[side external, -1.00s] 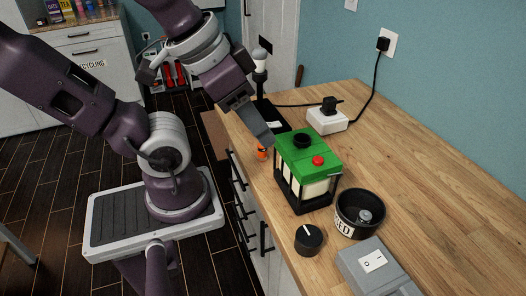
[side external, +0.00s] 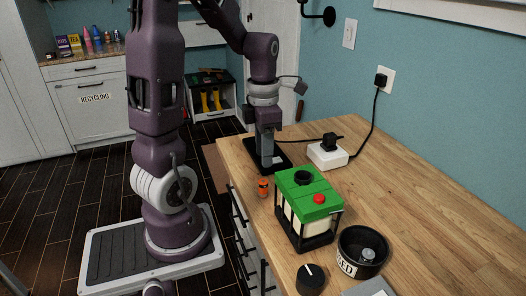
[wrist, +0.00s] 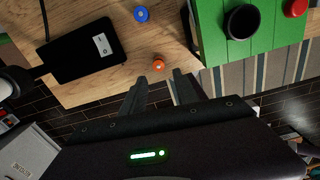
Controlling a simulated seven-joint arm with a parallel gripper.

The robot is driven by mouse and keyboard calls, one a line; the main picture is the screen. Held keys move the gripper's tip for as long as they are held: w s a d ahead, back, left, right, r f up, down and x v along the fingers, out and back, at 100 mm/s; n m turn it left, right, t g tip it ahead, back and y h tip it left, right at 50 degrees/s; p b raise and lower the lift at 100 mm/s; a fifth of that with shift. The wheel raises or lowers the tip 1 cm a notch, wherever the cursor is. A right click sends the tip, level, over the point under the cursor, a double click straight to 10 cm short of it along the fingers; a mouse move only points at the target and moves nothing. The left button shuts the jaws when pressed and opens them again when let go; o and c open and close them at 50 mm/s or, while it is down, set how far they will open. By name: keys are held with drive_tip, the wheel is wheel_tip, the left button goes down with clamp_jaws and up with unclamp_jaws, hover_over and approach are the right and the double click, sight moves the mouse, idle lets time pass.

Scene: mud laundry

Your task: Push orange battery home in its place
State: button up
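The orange battery (side external: 263,187) stands on the wooden counter near its front edge, left of the green-topped box (side external: 310,190). In the wrist view the battery's round orange end (wrist: 158,65) shows just beyond the gap between my fingertips. My gripper (wrist: 159,78) is open and empty, its two dark fingers apart. In the side view my gripper (side external: 267,152) points down over or in front of the black stand (side external: 277,168), behind the battery. The green box, with a black round part and a red button on top, also shows at right in the wrist view (wrist: 217,45).
A blue round-topped thing (wrist: 141,14) is near the battery in the wrist view. A white socket block (side external: 328,155), a black labelled bowl (side external: 348,259) and a black knob (side external: 310,279) are on the counter. The counter's right side is clear.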

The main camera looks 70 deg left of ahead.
sight(263, 180)
drive_tip(key=shift+a+f+n, duration=0.25)
drive_tip(key=shift+f+n, duration=0.05)
drive_tip(key=shift+n, duration=0.2)
drive_tip(key=shift+s+f, duration=0.1)
drive_tip(key=shift+f, duration=0.25)
wheel_tip(263, 180, down, 7)
drive_tip(key=shift+f, duration=0.1)
clamp_jaws()
drive_tip(key=shift+r, duration=3.05)
